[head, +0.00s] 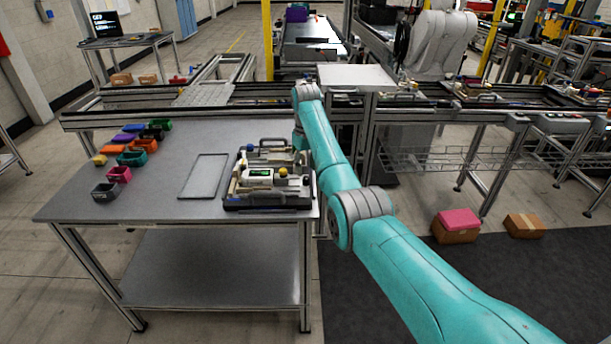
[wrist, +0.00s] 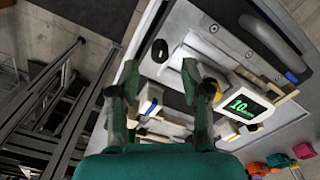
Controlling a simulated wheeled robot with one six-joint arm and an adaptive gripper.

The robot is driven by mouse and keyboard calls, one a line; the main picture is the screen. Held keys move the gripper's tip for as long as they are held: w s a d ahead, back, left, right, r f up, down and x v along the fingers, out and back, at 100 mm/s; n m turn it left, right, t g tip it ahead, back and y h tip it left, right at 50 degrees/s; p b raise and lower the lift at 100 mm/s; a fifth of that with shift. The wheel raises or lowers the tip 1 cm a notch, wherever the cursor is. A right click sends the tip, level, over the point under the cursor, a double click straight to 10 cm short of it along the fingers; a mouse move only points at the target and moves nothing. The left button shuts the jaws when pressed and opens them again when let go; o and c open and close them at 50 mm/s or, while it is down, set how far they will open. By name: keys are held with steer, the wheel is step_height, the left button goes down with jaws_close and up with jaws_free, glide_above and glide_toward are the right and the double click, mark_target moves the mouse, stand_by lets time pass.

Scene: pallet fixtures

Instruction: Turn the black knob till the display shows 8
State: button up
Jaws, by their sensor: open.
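The black knob (wrist: 160,50) shows in the wrist view as a dark round cap on the light fixture plate, just beyond my fingertips. My gripper (wrist: 160,74) is open, its two fingers apart on either side of the line to the knob, with nothing between them. The display (wrist: 246,106) is a white box with a dark screen and green characters that look like "10 mm". In the head view the display (head: 258,174) sits on the fixture pallet (head: 268,203) at the table's right end. My gripper is mostly hidden by my arm there.
A flat grey tray (head: 204,177) lies left of the pallet. Several small coloured bins (head: 132,158) stand at the table's left. A grey handle (wrist: 268,40) and a yellow ball (head: 283,170) rise from the fixture. A conveyor frame (head: 215,112) runs behind the table (head: 150,205).

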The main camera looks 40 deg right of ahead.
mark_target(306, 177)
steer(key=shift+f, duration=2)
jaws_close()
